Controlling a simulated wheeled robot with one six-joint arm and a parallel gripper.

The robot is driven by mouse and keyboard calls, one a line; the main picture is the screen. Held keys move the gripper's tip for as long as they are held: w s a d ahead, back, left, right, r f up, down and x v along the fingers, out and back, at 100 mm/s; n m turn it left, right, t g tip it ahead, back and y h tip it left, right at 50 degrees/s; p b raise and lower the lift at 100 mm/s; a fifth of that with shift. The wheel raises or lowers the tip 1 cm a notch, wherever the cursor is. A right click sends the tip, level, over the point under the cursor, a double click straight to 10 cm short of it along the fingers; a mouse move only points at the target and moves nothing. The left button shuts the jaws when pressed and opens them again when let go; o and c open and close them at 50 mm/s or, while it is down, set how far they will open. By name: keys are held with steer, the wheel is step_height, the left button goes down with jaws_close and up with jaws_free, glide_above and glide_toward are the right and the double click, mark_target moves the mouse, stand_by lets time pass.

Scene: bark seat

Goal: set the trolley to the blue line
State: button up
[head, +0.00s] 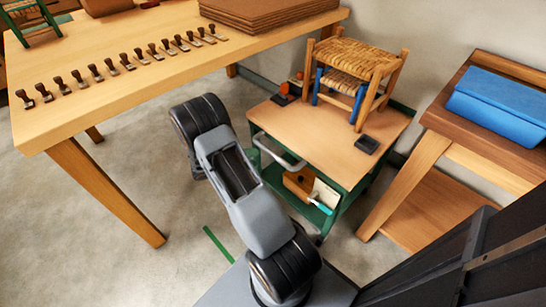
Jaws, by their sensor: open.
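The trolley (318,148) has a green frame and a wooden top, and stands between the long table and the side bench. Its pale grey push handle (281,155) faces my arm. My arm rises in front of the trolley's left side and hides part of it. My gripper is not in view. No blue line shows on the visible floor. A short green line (217,244) lies on the floor left of the trolley, beside my arm.
Woven-seat stools (352,58), a black block (367,144) and a small orange-and-black item (284,95) ride on the trolley. A wooden table (110,90) stands left. A bench (440,115) with blue cloth (500,103) stands close right. Floor (110,255) is clear at lower left.

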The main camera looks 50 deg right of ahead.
mark_target(271, 156)
steer(key=b+x, duration=0.1)
steer(key=x, duration=0.7)
steer(key=shift+d+b, duration=0.1)
steer(key=shift+b, duration=0.3)
steer(key=shift+c, duration=0.3)
jaws_close()
steer(key=shift+s, duration=0.1)
